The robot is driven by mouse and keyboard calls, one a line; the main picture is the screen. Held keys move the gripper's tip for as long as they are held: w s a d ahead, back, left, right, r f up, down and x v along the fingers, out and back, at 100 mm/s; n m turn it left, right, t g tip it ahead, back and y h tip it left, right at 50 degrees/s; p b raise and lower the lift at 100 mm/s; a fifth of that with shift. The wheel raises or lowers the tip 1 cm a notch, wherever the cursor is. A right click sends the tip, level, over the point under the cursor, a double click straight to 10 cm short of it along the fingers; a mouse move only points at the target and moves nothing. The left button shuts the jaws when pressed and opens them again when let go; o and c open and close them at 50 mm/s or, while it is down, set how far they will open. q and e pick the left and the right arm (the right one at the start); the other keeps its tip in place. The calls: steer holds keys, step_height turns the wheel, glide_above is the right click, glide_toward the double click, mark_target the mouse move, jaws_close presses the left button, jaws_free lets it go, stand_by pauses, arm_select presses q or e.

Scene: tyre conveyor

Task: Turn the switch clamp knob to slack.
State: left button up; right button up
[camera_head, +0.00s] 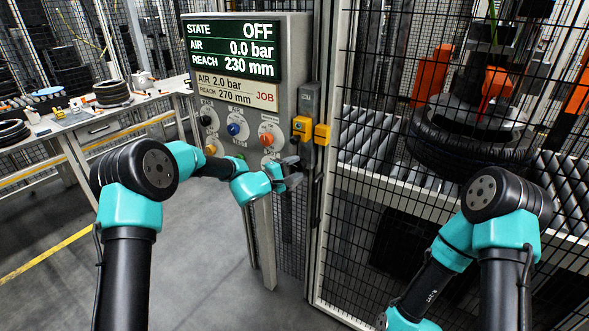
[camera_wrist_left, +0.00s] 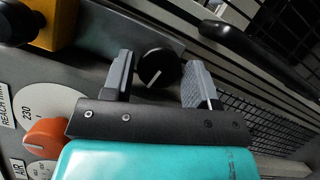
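My left gripper (camera_head: 292,174) is at the lower right of the control panel (camera_head: 295,100). In the left wrist view its two grey fingers (camera_wrist_left: 160,66) are open, one on each side of a black knob (camera_wrist_left: 153,72) with a white pointer line. I cannot tell whether the fingers touch it. The knob's label is hidden, so I cannot confirm that it is the clamp switch. The gripper hides this knob in the head view. The panel display (camera_head: 233,50) reads STATE OFF, AIR 0.0 bar, REACH 230 mm. My right gripper is out of view.
The panel also has a black knob (camera_head: 205,120), a blue knob (camera_head: 234,129) and an orange knob (camera_head: 266,139). A yellow latch (camera_head: 302,127) is beside the panel. Mesh fencing separates a tyre (camera_head: 440,145) at right. A workbench (camera_head: 95,125) stands at left.

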arm_select(q)
steer(key=o, duration=0.3)
steer(key=shift+a, duration=0.1)
steer(key=v, duration=1.7)
steer(key=shift+s+f, duration=0.1)
